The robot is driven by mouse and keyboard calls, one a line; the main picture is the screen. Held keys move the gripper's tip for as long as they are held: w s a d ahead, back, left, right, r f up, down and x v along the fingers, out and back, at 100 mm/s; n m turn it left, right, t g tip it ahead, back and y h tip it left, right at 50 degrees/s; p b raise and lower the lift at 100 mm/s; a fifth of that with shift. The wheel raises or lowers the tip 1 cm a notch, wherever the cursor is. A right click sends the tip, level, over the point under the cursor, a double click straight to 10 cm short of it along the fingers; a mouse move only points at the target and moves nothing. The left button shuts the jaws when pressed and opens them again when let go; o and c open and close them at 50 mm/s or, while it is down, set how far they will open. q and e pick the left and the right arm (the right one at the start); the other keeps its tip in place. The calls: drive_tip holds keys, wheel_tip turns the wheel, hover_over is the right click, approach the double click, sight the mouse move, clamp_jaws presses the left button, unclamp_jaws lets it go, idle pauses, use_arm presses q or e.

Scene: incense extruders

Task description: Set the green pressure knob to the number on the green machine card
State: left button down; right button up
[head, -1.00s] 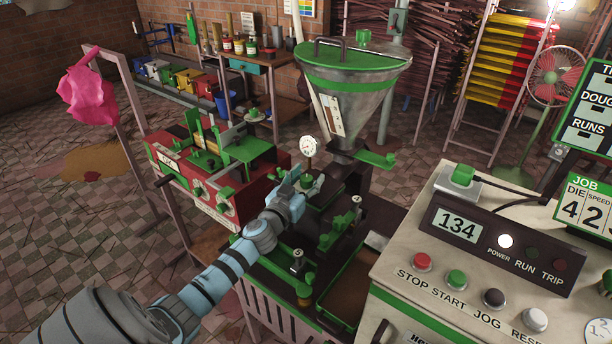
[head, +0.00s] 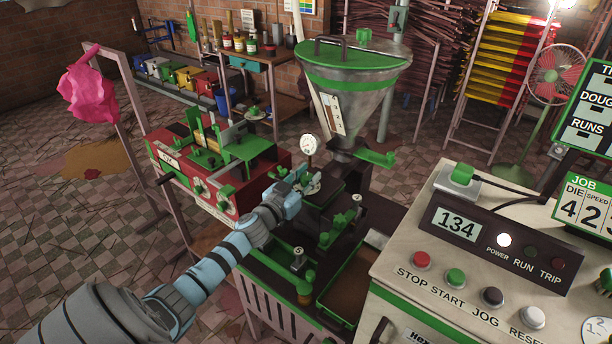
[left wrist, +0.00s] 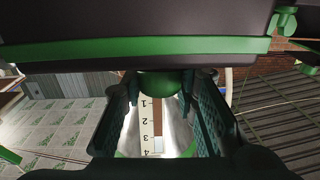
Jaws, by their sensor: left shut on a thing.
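My left gripper (head: 305,183) reaches in from the left, just below the white pressure gauge (head: 310,146) on the dark extruder body. In the left wrist view its two dark fingers are shut on a green rounded knob (left wrist: 160,84), seemingly the pressure knob. The fingers and wrist hide most of the knob in the head view, and its setting cannot be read. The green-headed job card (head: 588,208) at the right edge shows DIE, SPEED and a cut-off third column, with digits 4, 2 and a partly hidden one. My right gripper is not in view.
The steel hopper (head: 352,85) rises behind the gauge; its numbered scale (left wrist: 151,125) shows between the fingers. A control console (head: 470,265) with a 134 display stands at the right. A red machine (head: 215,170) stands close left of the gripper.

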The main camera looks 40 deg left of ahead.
use_arm(q)
drive_tip(key=shift+r+m+h+p, duration=0.3)
drive_tip(key=shift+m+h+p, duration=0.4)
drive_tip(key=shift+h+p, duration=0.45)
drive_tip(key=shift+a+m+h+p, duration=0.1)
drive_tip(key=shift+m+h+p, duration=0.3)
drive_tip(key=shift+h, duration=0.15)
drive_tip(key=shift+f+m+h, duration=0.2)
drive_tip(key=shift+m+h, duration=0.1)
drive_tip(key=shift+h, duration=0.2)
drive_tip(key=shift+f+m+g+h+b, duration=0.2)
drive_tip(key=shift+m+g+h+b, duration=0.1)
drive_tip(key=shift+m+h+b, duration=0.65)
drive_tip(key=shift+r+m+g+h+b, duration=0.1)
drive_tip(key=shift+m+g+h+b, duration=0.45)
drive_tip(key=shift+h+b, duration=0.65)
drive_tip(key=c, duration=1.2)
unclamp_jaws()
drive_tip(key=shift+c, duration=0.2)
